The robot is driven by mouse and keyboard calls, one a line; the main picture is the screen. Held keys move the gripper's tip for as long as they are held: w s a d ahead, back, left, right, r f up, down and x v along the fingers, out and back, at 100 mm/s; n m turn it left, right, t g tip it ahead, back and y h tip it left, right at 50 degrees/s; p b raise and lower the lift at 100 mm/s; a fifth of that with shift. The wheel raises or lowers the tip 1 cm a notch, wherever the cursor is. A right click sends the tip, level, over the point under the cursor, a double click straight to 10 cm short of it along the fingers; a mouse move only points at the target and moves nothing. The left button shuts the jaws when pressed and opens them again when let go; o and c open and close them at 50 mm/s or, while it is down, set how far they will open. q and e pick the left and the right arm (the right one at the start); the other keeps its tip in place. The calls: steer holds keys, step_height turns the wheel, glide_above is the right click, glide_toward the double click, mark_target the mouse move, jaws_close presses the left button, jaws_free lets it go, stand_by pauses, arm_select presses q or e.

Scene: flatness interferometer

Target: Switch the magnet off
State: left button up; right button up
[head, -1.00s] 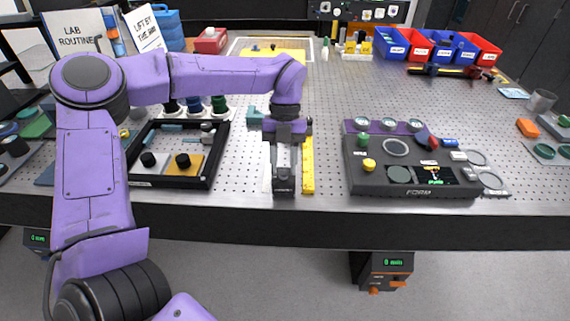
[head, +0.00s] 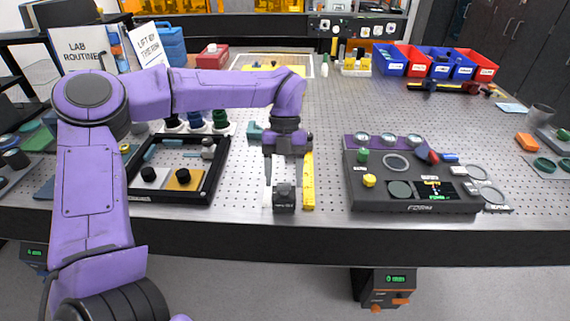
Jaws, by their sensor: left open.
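A small dark block with faint lettering (head: 284,202) sits near the table's front edge and looks like the magnet base. Its upper part is partly hidden by my gripper, and I cannot make out its switch. My left gripper (head: 284,181) points down at it. Its fingers are open, one on each side of the block's top in this view. I cannot tell whether they touch it. My right gripper is out of view.
A black-framed tray (head: 212,185) lies to the left. A dark control console (head: 415,205) stands to the right. Perforated table top (head: 330,130) is free behind.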

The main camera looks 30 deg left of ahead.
arm_select(q)
steer(key=v, duration=1)
steer(key=shift+s, duration=0.1)
steer(key=shift+d, duration=0.1)
